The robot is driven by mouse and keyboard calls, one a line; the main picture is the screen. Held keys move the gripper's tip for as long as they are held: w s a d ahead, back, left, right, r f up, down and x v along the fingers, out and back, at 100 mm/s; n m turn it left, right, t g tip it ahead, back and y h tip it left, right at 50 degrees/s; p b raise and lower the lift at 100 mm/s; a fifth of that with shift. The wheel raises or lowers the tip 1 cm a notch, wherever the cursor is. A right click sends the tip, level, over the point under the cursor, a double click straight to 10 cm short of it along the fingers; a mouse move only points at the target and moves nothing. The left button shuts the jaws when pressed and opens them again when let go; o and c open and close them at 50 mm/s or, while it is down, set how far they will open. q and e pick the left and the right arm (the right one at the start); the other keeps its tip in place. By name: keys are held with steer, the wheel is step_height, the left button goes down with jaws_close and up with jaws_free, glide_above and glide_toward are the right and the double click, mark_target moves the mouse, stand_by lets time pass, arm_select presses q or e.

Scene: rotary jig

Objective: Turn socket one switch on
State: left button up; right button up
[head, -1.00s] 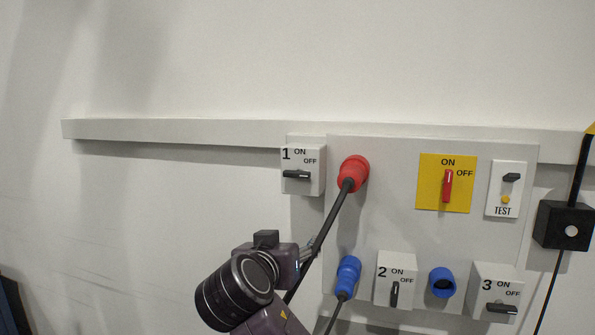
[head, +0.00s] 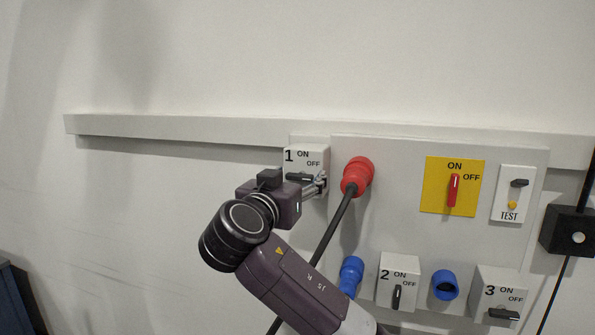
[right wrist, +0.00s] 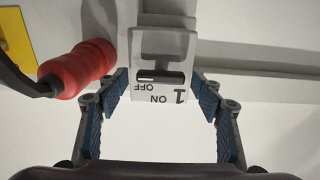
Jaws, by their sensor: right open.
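The socket one switch is a pale box (head: 318,155) marked 1, ON and OFF, with a black handle (head: 299,178) lying level rather than upright. In the right wrist view the box (right wrist: 150,45) appears upside down, with its handle (right wrist: 160,76) crosswise. My right gripper (head: 318,187) is at the lower part of this box. In the right wrist view my right gripper (right wrist: 160,94) is open, its blue-padded fingers on either side of the box and handle, holding nothing. Contact with the box cannot be told. My left gripper is not in view.
A red plug (head: 357,176) with a black cable is close beside the right gripper; it also shows in the right wrist view (right wrist: 78,68). Switch two (head: 398,270), switch three (head: 497,283), a yellow panel switch (head: 435,198) and a blue plug (head: 351,270) share the board.

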steer(key=c, duration=1.2)
steer(key=shift+o, duration=0.2)
